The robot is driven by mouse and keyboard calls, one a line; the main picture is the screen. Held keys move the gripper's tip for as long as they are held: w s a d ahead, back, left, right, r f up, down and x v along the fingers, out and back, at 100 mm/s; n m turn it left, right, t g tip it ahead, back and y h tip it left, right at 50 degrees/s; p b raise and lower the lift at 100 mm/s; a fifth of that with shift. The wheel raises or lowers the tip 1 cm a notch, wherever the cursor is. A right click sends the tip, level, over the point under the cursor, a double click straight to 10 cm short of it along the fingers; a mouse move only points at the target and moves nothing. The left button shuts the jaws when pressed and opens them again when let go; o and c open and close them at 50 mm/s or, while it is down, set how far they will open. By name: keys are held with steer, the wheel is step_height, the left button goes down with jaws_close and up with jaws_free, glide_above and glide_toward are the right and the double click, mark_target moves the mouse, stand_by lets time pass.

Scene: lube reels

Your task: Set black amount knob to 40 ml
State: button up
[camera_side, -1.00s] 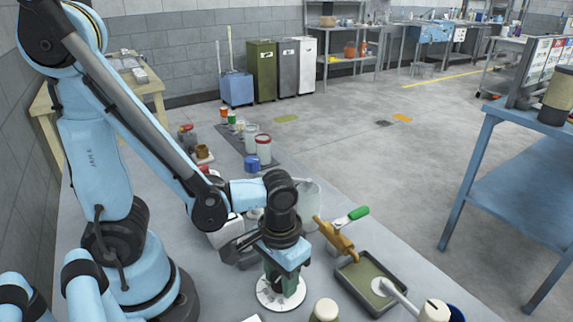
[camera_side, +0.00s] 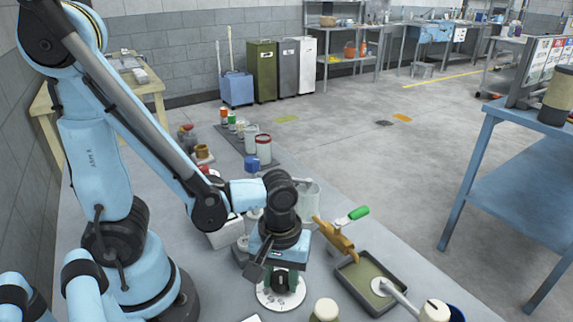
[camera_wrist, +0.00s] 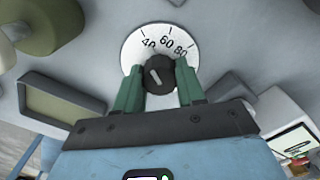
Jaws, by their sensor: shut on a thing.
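The white dial (camera_wrist: 190,37) is at the top middle of the wrist view, with the numbers 40, 60 and 80 readable along its far edge. Its lower part is hidden behind my gripper. The black amount knob (camera_wrist: 158,75) sits at the dial's middle. A pale line on the knob slants toward the upper left, roughly on the 40 side; its exact reading is hard to tell. My gripper (camera_wrist: 160,82) has its green fingers on both sides of the knob and is shut on it. In the side view, my gripper (camera_side: 281,284) points down over the dial (camera_side: 279,302).
A shallow tray (camera_side: 372,284) with a white-handled tool stands right of the dial. A brass tap with a green handle (camera_side: 357,213) is behind it. A pale vessel (camera_side: 310,200) stands behind my gripper. A pale round-topped container (camera_side: 324,311) is close in front.

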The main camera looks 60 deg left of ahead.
mark_target(282, 274)
stand_by(0.4)
steer(key=o, duration=1.1)
steer(key=shift+c, duration=0.2)
step_height(282, 274, up, 12)
stand_by(0.5)
steer(key=w+a+m+t, duration=0.7)
steer(key=m, duration=0.2)
steer(key=shift+r, duration=0.45)
